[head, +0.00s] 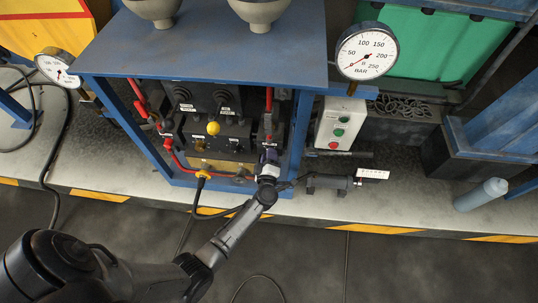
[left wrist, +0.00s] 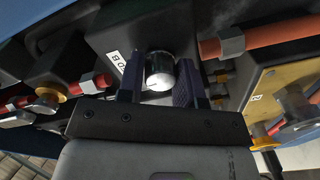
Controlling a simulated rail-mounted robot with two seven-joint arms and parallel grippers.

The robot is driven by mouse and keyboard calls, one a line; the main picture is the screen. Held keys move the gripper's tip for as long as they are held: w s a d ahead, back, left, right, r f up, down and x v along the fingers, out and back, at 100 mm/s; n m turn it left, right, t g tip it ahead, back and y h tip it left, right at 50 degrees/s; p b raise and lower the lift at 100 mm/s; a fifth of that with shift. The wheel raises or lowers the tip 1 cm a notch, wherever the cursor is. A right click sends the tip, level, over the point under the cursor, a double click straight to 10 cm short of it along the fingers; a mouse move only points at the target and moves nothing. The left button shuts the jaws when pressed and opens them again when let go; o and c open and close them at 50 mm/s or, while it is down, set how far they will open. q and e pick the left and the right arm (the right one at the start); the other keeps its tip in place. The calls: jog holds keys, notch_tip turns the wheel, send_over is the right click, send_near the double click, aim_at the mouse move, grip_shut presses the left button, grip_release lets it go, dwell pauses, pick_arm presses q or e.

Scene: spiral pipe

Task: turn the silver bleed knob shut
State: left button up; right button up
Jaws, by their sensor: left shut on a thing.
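The silver bleed knob (left wrist: 158,72) shows in the left wrist view as a short shiny cylinder on a dark block with a white label (left wrist: 117,62). My left gripper (head: 269,158) reaches into the right front of the blue frame in the head view. Its two dark fingers stand on either side of the knob and are shut on it. In the head view the gripper hides the knob. How far the knob is turned cannot be told. My right gripper is in neither view.
The blue frame (head: 205,62) surrounds the dark panel, with red hoses (head: 182,160) and a yellow knob (head: 213,128). A pressure gauge (head: 366,51) and a button box (head: 341,124) stand to the right.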

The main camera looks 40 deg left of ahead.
pick_arm(q)
jog(key=n, duration=0.2)
jog(key=shift+n, duration=0.4)
jog(key=n, duration=0.2)
jog(key=shift+n, duration=0.4)
jog(key=shift+n+h+b, duration=0.3)
jog(key=shift+n+b, duration=0.05)
jog(key=shift+n, duration=0.45)
jog(key=o, duration=0.9)
jog(key=shift+o, duration=0.2)
jog(key=f+p+v, duration=0.1)
jog(key=p+v, duration=0.2)
jog(key=v, duration=1.1)
jog(key=shift+r+p, duration=0.35)
jog(key=shift+r, duration=0.05)
jog(key=shift+a, duration=0.1)
